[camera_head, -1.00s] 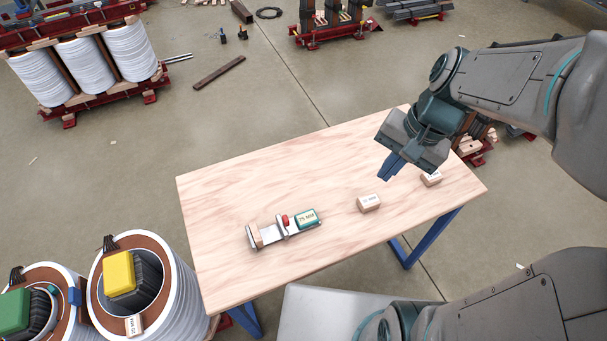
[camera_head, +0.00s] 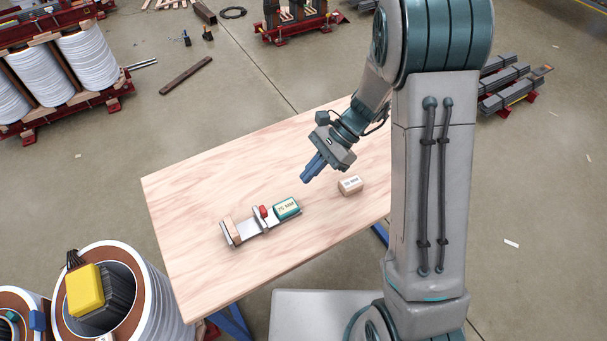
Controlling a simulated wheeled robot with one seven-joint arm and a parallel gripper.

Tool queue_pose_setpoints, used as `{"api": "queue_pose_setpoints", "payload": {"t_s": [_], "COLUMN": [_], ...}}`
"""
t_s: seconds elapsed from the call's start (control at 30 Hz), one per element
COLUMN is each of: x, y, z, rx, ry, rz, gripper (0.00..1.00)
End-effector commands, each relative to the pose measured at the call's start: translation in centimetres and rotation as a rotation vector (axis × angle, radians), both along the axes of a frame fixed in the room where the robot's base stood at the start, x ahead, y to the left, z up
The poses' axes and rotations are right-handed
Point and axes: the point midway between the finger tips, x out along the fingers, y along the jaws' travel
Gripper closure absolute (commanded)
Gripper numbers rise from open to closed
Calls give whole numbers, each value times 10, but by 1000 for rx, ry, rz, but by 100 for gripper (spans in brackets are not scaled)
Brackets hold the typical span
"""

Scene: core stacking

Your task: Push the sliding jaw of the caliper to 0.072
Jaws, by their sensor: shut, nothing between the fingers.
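The caliper lies on the wooden table (camera_head: 200,190), with a grey beam (camera_head: 247,226) and an upright end jaw (camera_head: 227,236) at its left. A tan block (camera_head: 235,229) sits beside the end jaw, on its right. The sliding jaw (camera_head: 257,217) stands partway along the beam, with a red knob (camera_head: 263,211) by it. A teal display (camera_head: 286,208) at the right end seems to read 75 MM. My gripper (camera_head: 308,178) is shut and empty, pointing down-left above the table, up and right of the display, apart from the caliper.
A small labelled wooden block (camera_head: 350,185) lies right of the caliper. My arm hides the table's right end. The table's left and back parts are clear. A white coil with a yellow top (camera_head: 85,290) stands off the table at lower left.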

Motion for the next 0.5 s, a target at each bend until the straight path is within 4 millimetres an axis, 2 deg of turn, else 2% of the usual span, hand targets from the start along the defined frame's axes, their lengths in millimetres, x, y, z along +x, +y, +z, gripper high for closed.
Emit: {"api": "queue_pose_setpoints", "payload": {"t_s": [0.33,0.5], "x": [-29,-41], "y": [45,67], "z": [-53,-51], "rx": [-1,0], "ry": [2,-1], "rz": [3,4], "gripper": [100,100]}}
